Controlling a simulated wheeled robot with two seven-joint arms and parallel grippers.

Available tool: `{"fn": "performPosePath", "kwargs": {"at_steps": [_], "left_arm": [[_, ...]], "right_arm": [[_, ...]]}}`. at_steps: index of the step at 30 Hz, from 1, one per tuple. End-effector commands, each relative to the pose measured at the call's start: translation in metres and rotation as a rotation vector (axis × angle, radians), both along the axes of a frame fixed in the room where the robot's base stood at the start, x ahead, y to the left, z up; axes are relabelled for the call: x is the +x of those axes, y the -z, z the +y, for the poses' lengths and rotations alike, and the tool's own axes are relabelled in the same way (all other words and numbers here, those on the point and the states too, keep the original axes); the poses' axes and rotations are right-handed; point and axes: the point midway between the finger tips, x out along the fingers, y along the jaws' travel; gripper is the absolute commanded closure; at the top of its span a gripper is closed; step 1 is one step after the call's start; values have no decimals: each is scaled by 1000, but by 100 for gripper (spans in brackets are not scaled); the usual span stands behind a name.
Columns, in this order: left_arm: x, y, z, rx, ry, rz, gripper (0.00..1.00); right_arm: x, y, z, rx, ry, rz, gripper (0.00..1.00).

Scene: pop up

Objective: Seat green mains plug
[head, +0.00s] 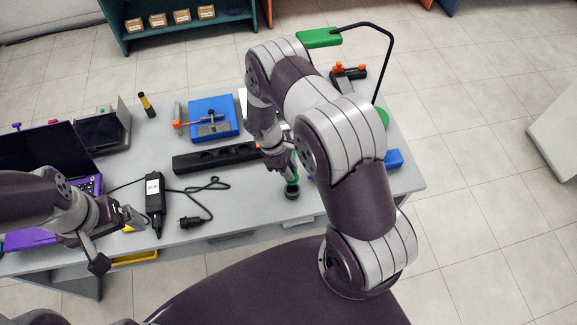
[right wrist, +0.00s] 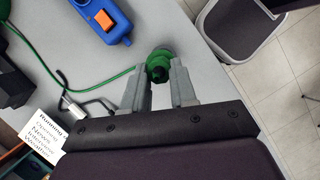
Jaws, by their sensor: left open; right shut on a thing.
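The green mains plug (right wrist: 157,66) sits between the two fingers of my right gripper (right wrist: 158,84), which is shut on it. Its dark face points towards the camera in the right wrist view, and a green cable (right wrist: 105,84) runs off to the left. In the head view the green plug (head: 292,186) shows just below my right gripper (head: 284,166), over the table's front part. A black power strip (head: 215,158) lies to its left. My left gripper (head: 128,217) is open and empty, beside a black power adapter (head: 154,193).
A black plug (head: 192,222) on a black cord lies on the grey table (head: 250,205). A blue block with a clamp (head: 212,117) stands behind the strip. A purple laptop (head: 45,150) is at the left. In the wrist view a blue body has an orange switch (right wrist: 104,20).

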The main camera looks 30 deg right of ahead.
Motion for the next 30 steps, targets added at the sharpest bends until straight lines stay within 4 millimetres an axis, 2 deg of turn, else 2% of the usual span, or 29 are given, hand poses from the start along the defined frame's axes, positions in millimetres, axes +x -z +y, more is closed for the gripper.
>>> {"fn": "performPosePath", "kwargs": {"at_steps": [15, 30], "left_arm": [[0, 38, 0, 0, 0, 0, 4], [0, 37, 0, 0, 0, 0, 4]], "right_arm": [[0, 45, 0, 0, 2, -1, 100], [0, 44, 0, -1, 2, 1, 100]]}}
